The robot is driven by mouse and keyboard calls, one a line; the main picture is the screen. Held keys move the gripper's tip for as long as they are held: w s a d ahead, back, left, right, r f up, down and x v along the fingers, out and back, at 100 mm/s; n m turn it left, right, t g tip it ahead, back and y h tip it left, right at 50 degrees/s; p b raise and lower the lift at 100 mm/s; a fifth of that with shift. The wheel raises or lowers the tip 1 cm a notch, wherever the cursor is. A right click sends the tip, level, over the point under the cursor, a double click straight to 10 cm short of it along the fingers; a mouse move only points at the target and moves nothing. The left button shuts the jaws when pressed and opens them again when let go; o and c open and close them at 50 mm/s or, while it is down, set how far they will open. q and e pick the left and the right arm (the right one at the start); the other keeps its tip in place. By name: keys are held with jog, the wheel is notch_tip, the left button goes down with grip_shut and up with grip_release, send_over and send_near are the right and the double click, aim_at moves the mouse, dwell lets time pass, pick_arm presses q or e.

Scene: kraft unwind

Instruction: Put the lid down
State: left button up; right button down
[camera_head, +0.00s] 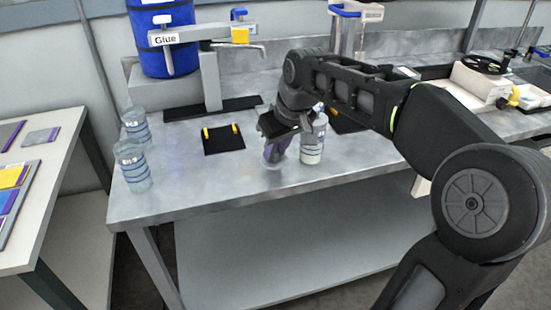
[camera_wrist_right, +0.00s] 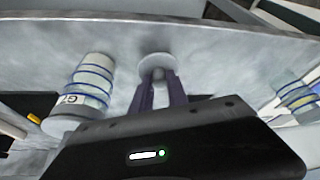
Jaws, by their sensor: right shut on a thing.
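The lid (camera_wrist_right: 157,66), a pale round disc with a knob, is pinched by its knob between the purple fingers of my right gripper (camera_wrist_right: 158,98). In the head view my right gripper (camera_head: 275,150) points down over the table, and the clear lid (camera_head: 271,162) shows at its fingertips, at or just above the tabletop. I cannot tell whether the lid touches the table. A jar (camera_head: 312,150) with pale contents and blue bands stands upright just right of the gripper, apart from the lid. It also shows in the right wrist view (camera_wrist_right: 93,80). My left gripper is out of view.
The metal table (camera_head: 225,190) is clear in front of the gripper. Two clear jars (camera_head: 133,168) stand at its left end.

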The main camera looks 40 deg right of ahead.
aim_at(277, 156)
jog(key=shift+f, duration=1.45)
jog(key=shift+f, duration=0.2)
jog(key=c, duration=1.3)
grip_release()
jog(key=shift+r, duration=0.15)
